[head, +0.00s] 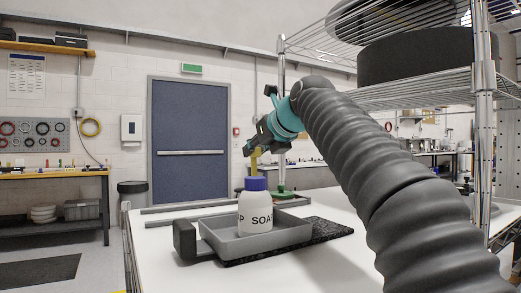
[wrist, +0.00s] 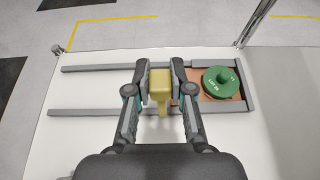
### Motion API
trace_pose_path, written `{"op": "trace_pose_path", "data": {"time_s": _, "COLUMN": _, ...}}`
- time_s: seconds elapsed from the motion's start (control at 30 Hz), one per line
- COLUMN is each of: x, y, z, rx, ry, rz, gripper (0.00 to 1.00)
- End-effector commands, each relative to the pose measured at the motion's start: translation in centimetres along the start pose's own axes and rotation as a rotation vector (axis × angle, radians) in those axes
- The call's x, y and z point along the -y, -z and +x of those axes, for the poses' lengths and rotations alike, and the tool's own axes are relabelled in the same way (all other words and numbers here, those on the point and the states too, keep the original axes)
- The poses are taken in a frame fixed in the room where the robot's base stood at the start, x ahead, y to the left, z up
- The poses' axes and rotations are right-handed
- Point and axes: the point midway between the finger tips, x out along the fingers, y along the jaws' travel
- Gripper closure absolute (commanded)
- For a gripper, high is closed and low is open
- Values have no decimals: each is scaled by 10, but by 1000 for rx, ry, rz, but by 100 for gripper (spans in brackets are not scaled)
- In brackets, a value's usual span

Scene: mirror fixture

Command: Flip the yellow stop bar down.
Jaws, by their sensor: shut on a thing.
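The yellow stop bar (wrist: 160,86) is between the fingertips of my gripper (wrist: 160,88) in the wrist view. My gripper is shut on it. In the head view a short yellow part of the bar (head: 255,158) shows below my gripper (head: 256,149), above and behind a soap bottle. It looks roughly upright there. Its lower end is hidden by the bottle in the head view, and its pivot is not clear in the wrist view. Two grey rails (wrist: 90,68) run left to right under the bar.
A green round weight (wrist: 221,81) sits on a brown plate at the rails' right end. The soap bottle (head: 256,214) with a blue cap stands in a grey tray (head: 295,232) on a dark speckled slab (head: 333,231). A wire shelf post (head: 483,130) rises at right. The white tabletop (head: 170,265) is clear at front left.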

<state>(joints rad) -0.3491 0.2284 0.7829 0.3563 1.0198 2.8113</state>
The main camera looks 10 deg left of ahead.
Motion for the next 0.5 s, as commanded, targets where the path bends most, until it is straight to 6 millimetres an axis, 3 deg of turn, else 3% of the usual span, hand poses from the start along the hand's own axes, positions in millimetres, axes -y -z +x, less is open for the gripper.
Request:
{"op": "trace_pose_path", "data": {"time_s": 0.3, "x": 1, "y": 1, "z": -2, "rx": -5, "ry": -1, "rz": 4, "gripper": 100}}
{"op": "trace_pose_path", "data": {"time_s": 0.33, "x": 2, "y": 1, "z": -2, "rx": -5, "ry": -1, "rz": 4, "gripper": 71}}
{"op": "trace_pose_path", "data": {"time_s": 0.4, "x": 2, "y": 1, "z": -2, "rx": -5, "ry": 1, "rz": 5, "gripper": 54}}
{"op": "trace_pose_path", "data": {"time_s": 0.5, "x": 4, "y": 1, "z": -2, "rx": -4, "ry": 4, "rz": 5, "gripper": 52}}
